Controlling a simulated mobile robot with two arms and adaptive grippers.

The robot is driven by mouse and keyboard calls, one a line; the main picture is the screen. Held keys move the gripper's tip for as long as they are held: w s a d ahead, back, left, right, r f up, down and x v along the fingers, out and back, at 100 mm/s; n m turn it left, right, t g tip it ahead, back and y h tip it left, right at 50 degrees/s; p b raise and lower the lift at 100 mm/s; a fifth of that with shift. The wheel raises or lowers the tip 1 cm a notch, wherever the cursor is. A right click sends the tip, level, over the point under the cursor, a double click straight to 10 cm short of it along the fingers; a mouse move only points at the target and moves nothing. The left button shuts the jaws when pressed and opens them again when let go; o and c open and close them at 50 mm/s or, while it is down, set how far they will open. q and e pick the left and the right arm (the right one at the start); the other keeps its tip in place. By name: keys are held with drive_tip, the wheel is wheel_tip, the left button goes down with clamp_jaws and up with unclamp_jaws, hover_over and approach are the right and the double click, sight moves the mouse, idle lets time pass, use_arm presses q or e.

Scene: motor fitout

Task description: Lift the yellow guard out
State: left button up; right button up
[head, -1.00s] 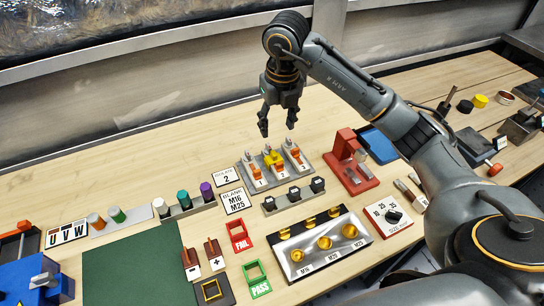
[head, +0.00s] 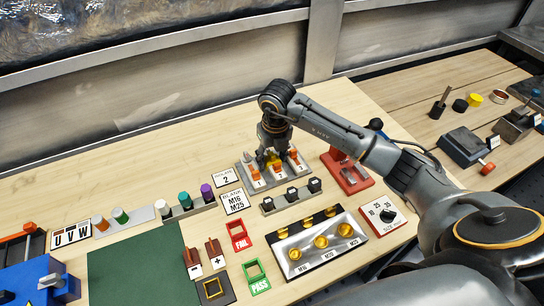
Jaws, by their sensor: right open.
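The yellow guard (head: 274,160) sits at the middle position of a grey block (head: 262,185) with three orange-topped switches, numbered 1 to 3. My right gripper (head: 273,154) is open, pointing down, with its fingers at the yellow guard over the middle switch. The fingers partly hide the guard, and I cannot tell whether they touch it. My left gripper is not in the head view.
An "ISOLATE 2" card (head: 226,178) lies left of the block. A row of black-topped pieces (head: 292,196) stands in front of it, and a red press (head: 346,175) stands to its right. Bare bench lies behind and to the left.

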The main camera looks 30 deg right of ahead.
sight(271, 154)
drive_tip(key=c, duration=0.5)
drive_tip(key=shift+r+b, duration=0.4)
drive_tip(key=shift+r, duration=0.15)
drive_tip(key=shift+a+r+b, duration=0.2)
drive_tip(key=shift+r+b, duration=0.25)
drive_tip(key=shift+r, duration=0.75)
drive_tip(key=s+a+r+b, duration=0.1)
drive_tip(key=s+a+r, duration=0.8)
drive_tip(key=shift+s+a+r, duration=0.25)
drive_tip(key=shift+s+a, duration=0.1)
drive_tip(key=shift+a, duration=0.05)
